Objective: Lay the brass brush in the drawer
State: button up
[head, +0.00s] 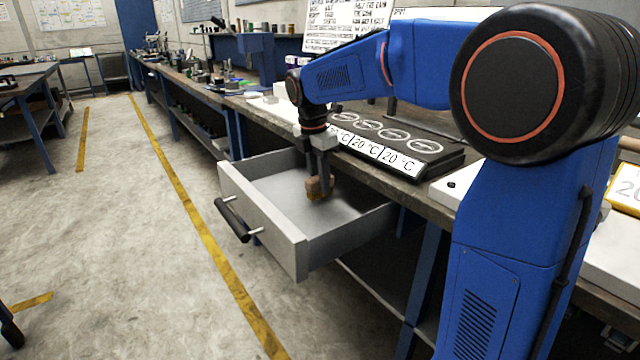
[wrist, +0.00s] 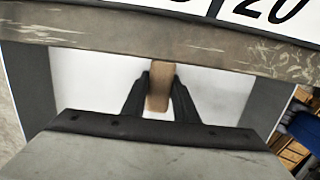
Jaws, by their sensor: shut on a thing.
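The drawer (head: 262,233) is pulled open from under the bench, with a light grey front and a black handle (head: 232,220). My gripper (head: 319,178) points down inside the drawer's opening and is shut on the brass brush (head: 319,190), a small brown block. In the wrist view the brush (wrist: 159,88) shows as a tan wooden piece between the two dark fingers (wrist: 158,98). The pale drawer floor (wrist: 105,80) lies behind it. I cannot tell whether the brush touches the floor. Otherwise the drawer looks empty.
The bench edge (wrist: 130,35) runs close beside my gripper. A black plate marked 20 °C (head: 400,150) lies on the bench next to the arm. The concrete floor (head: 120,240) left of the drawer is clear.

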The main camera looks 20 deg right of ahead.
aim_at(315, 176)
jog(key=shift+w+d+f, duration=0.15)
jog(key=shift+w+f, duration=0.4)
jog(key=shift+f, duration=0.2)
jog(key=shift+f, duration=0.1)
jog(key=o, duration=1)
jog(key=shift+o, duration=0.2)
jog(key=r, duration=0.4)
jog(key=a+r, duration=0.1)
jog(key=r, duration=0.7)
jog(key=shift+s+a+r, duration=0.1)
jog(key=shift+s+a, duration=0.1)
jog(key=shift+s, duration=0.05)
